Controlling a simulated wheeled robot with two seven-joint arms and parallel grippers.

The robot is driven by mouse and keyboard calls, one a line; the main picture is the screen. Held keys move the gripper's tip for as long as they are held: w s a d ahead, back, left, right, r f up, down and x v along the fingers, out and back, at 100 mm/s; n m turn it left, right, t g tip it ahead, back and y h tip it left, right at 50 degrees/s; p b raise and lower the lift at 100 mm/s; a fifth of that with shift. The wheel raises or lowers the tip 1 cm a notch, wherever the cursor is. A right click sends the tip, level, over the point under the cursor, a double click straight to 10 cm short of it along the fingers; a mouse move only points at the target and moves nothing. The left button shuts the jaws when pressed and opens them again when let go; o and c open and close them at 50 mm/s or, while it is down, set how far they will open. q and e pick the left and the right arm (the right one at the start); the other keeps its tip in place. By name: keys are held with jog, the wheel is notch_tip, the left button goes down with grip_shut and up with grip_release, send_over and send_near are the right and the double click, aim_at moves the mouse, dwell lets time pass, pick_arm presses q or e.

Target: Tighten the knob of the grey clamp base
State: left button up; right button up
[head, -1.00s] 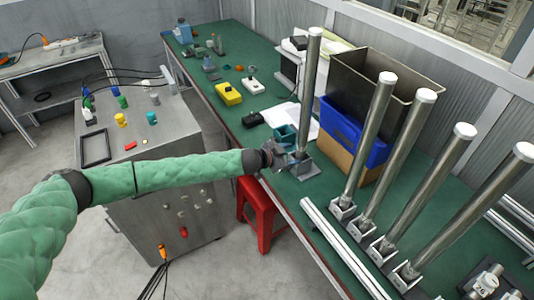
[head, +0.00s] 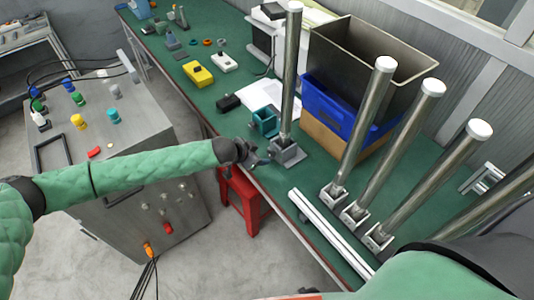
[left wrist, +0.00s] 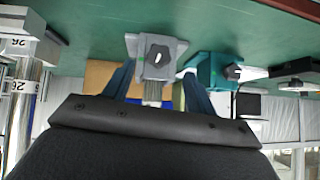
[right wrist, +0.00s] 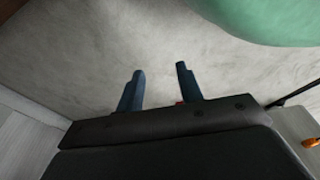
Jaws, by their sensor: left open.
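The grey clamp base (head: 288,157) stands on the green table near its front edge, with a steel pole (head: 291,75) upright in it. In the left wrist view the base (left wrist: 150,44) shows its dark knob (left wrist: 158,54) facing the camera. My left gripper (head: 262,158) is just left of the base, apart from it. Its two blue fingers (left wrist: 159,80) are spread, with the base beyond and between them, and nothing is held. My right gripper (right wrist: 162,73) is open and empty over the bare floor.
A teal clamp base (head: 264,122) stands close behind the grey one. A blue bin (head: 335,108) is behind. A red stool (head: 240,200) stands below the table edge.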

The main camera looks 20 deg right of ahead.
aim_at(269, 155)
pick_arm(q)
jog(key=p+x, duration=0.1)
jog(key=x, duration=0.3)
jog(key=shift+d+f+p, duration=0.1)
jog(key=shift+d+p, duration=0.2)
jog(key=shift+p, duration=0.1)
jog(key=shift+x, duration=1)
pick_arm(e)
jog(key=shift+s+d+f, duration=0.2)
jog(key=shift+s+f, duration=0.05)
jog(key=shift+s, duration=0.7)
jog(key=shift+s+d+f, duration=0.25)
jog(key=shift+s+f, duration=0.05)
jog(key=shift+s, duration=0.6)
jog(key=shift+s+d+f, duration=0.2)
jog(key=shift+s+f, duration=0.05)
jog(key=shift+s, duration=0.7)
pick_arm(q)
jog(key=shift+a, duration=0.1)
jog(key=shift+f, duration=0.1)
jog(key=c, duration=1)
